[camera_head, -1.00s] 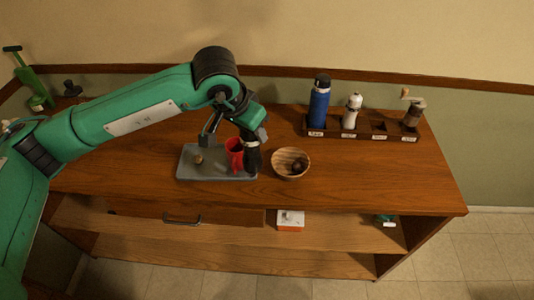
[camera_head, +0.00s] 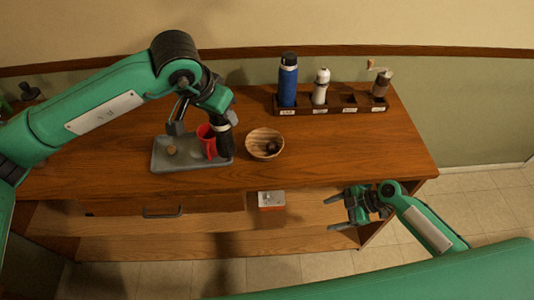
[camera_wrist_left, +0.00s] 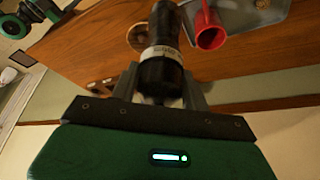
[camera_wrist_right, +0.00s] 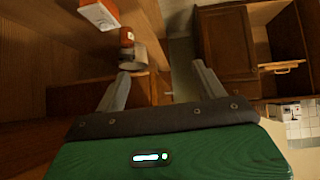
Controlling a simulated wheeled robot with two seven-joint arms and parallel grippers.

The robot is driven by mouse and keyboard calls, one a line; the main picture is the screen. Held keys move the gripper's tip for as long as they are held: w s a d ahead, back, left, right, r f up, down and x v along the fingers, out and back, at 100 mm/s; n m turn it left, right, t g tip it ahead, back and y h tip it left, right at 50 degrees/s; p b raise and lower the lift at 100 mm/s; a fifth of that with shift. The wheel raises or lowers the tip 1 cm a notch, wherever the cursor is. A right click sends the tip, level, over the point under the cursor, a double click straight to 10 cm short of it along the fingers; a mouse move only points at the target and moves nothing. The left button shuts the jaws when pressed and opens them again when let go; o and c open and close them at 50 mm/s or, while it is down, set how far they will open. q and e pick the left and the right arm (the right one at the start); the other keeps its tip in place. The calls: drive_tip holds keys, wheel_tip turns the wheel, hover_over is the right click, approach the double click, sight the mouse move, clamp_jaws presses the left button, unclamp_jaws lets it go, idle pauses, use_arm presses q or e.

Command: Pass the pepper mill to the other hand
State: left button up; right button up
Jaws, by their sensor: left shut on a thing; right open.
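The pepper mill (camera_head: 225,144) is a dark, roughly upright body. My left gripper (camera_head: 224,119) is shut on its upper part. In the left wrist view the mill (camera_wrist_left: 161,72) shows as a black cylinder with a pale band, between the fingers. In the head view it overlaps the right end of the grey tray, right beside the red cup; I cannot tell whether it touches the tray. My right gripper (camera_head: 339,213) is open and empty, in front of the counter's right part, below its top. Its spread fingers (camera_wrist_right: 158,88) also show in the right wrist view.
The grey tray (camera_head: 185,162) holds a red cup (camera_head: 207,141) and a small brown item (camera_head: 171,151). A wooden bowl (camera_head: 258,153) is to the right. A rack (camera_head: 330,112) with bottles and a crank grinder (camera_head: 381,84) stands behind. The right countertop is clear.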

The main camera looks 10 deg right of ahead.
drive_tip(key=a+r+n+g+y, duration=0.15)
drive_tip(key=a+r+n, duration=0.3)
drive_tip(key=r, duration=0.55)
drive_tip(key=m+t+y, duration=0.5)
drive_tip(key=m+t, duration=0.4)
approach(231, 145)
drive_tip(key=x, duration=1.2)
drive_tip(key=shift+w+a, duration=0.2)
drive_tip(key=shift+a, duration=0.1)
drive_tip(key=c, duration=1.2)
use_arm(q)
drive_tip(key=o, duration=1.6)
drive_tip(key=shift+c, duration=0.2)
